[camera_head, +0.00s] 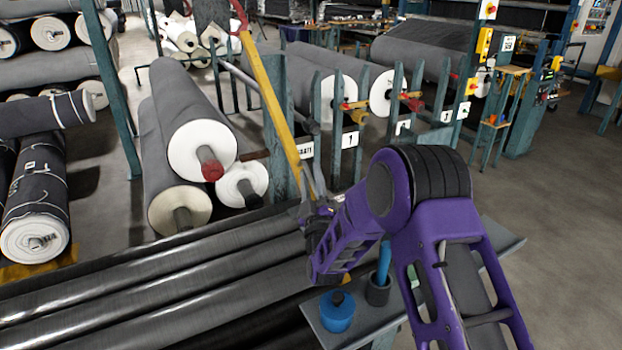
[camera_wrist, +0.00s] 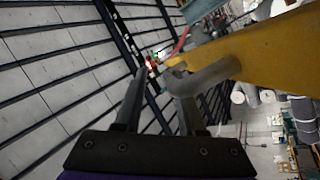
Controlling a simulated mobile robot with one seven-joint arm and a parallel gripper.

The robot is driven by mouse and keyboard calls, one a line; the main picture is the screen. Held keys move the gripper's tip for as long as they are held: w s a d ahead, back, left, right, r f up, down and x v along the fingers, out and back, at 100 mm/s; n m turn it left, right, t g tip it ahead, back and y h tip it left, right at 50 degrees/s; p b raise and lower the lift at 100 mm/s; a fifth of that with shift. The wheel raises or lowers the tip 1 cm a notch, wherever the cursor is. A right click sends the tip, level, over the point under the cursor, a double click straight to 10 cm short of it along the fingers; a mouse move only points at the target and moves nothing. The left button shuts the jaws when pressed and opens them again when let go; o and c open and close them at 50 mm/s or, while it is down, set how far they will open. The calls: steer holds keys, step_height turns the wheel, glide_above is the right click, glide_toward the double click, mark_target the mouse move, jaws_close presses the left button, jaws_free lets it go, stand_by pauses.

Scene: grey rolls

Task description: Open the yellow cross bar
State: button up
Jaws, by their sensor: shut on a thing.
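The yellow cross bar (camera_head: 272,95) stands steeply tilted in the head view, its upper end leaning left, its lower end close to my gripper (camera_head: 315,188). In the wrist view the yellow cross bar (camera_wrist: 270,52) runs in from the upper right. A bent grey handle (camera_wrist: 208,76) sits at its near end and reaches down to my right finger. My gripper (camera_wrist: 160,84) is shut on this handle, with a gap showing between the fingers. The exact contact is partly hidden by the finger and the handle itself.
Long dark rollers (camera_head: 150,285) lie at the front left. Open floor (camera_head: 555,200) lies to the right.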

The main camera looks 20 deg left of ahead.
step_height(320, 180, up, 10)
steer(key=shift+f+p, duration=0.15)
steer(key=shift+p, duration=0.25)
steer(key=shift+f, duration=0.1)
